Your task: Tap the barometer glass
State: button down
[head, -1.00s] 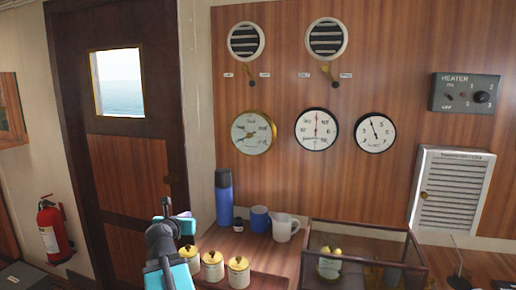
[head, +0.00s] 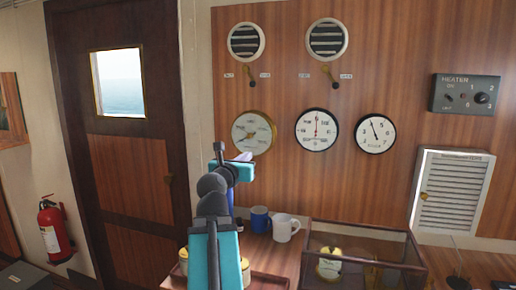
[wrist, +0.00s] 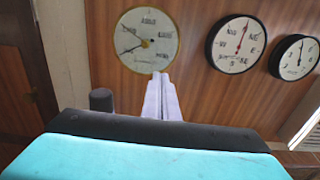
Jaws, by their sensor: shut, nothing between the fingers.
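The brass-rimmed dial with a pale face and two dark hands, which looks like the barometer (head: 253,132), hangs on the wood wall, leftmost of three dials. It also shows at the top of the wrist view (wrist: 146,38). My gripper (head: 246,157) is shut and empty, its fingers pointing at the wall just below the dial in the head view. In the wrist view the closed fingertips (wrist: 160,76) overlap the dial's lower rim. I cannot tell whether they touch it or how much gap remains.
A compass-lettered dial (head: 317,130) and a numbered dial (head: 375,134) hang to the right. Below on the counter stand a blue mug (head: 260,219), a white jug (head: 285,228), yellow-lidded jars and a glass-walled case (head: 365,240). Round vents with levers are above.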

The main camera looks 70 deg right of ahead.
jog(key=shift+d+r+p, duration=0.15)
jog(key=shift+d+p, duration=0.3)
jog(key=shift+p, duration=0.7)
jog(key=d+p, duration=0.1)
jog(key=p, duration=0.2)
jog(key=shift+d, duration=0.2)
jog(key=p, duration=0.5)
send_near(261, 144)
jog(key=shift+w+d, duration=0.1)
jog(key=shift+d, duration=1.5)
jog(key=shift+w+d, duration=0.15)
jog(key=shift+d, duration=1.5)
